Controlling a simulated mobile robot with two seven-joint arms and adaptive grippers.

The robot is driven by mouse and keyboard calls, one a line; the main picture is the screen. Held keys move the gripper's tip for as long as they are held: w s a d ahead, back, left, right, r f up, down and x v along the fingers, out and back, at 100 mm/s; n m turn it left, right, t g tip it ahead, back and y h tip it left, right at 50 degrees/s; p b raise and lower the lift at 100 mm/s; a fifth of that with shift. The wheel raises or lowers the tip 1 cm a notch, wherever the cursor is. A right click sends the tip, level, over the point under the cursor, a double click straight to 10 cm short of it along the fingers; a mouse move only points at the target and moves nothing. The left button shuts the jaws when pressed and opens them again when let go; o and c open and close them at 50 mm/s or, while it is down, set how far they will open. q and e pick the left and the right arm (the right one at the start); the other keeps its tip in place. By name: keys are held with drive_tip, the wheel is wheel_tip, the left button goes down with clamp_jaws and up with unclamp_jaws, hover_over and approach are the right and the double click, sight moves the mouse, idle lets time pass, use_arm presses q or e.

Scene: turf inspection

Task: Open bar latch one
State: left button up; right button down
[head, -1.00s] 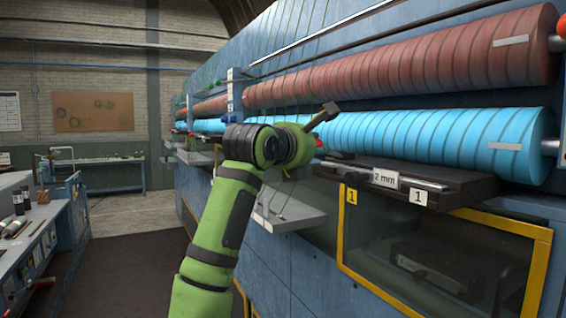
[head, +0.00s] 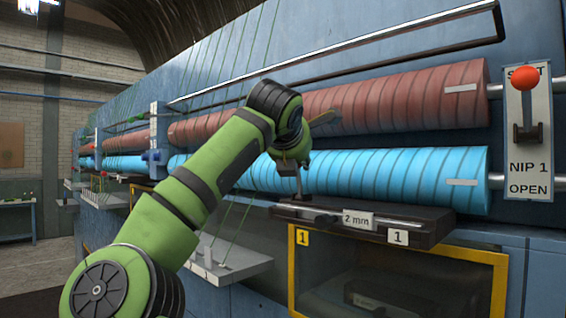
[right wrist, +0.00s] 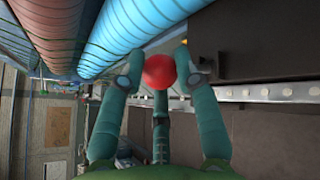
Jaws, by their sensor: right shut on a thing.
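The dark bar (head: 440,226) marked "2 mm" and "1" runs below the blue roller. My right gripper (head: 299,178) is at the bar's left end, its fingers partly hidden by its own wrist in the head view. In the right wrist view, the fingers of the right gripper (right wrist: 159,75) close around a red ball knob (right wrist: 159,71). The knob does not show in the head view, and its stem is hidden. The dark bar (right wrist: 250,45) lies to the right of the knob there. My left gripper is not in view.
The blue roller (head: 400,172) and red roller (head: 410,100) lie just above the bar. A NIP 1 lever with a red ball (head: 524,77) is up on its plate at the right. A yellow-framed window (head: 400,255) is below, a grey shelf (head: 230,262) to the left.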

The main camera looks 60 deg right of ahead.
drive_tip(key=shift+s+d+r, duration=0.1)
drive_tip(key=shift+d+r, duration=0.1)
drive_tip(key=shift+r, duration=0.5)
drive_tip(key=shift+d+r+p, duration=0.1)
drive_tip(key=shift+r+p, duration=0.05)
drive_tip(key=shift+p, duration=0.2)
drive_tip(key=shift+d+m+y, duration=0.1)
drive_tip(key=shift+m+y, duration=0.2)
drive_tip(key=shift+y, duration=0.1)
drive_tip(key=shift+p, duration=0.3)
drive_tip(key=shift+s, duration=0.1)
drive_tip(key=c, duration=1.3)
unclamp_jaws()
drive_tip(key=shift+o, duration=0.6)
drive_tip(key=shift+d, duration=0.2)
drive_tip(key=shift+d+f, duration=0.15)
drive_tip(key=shift+f, duration=0.15)
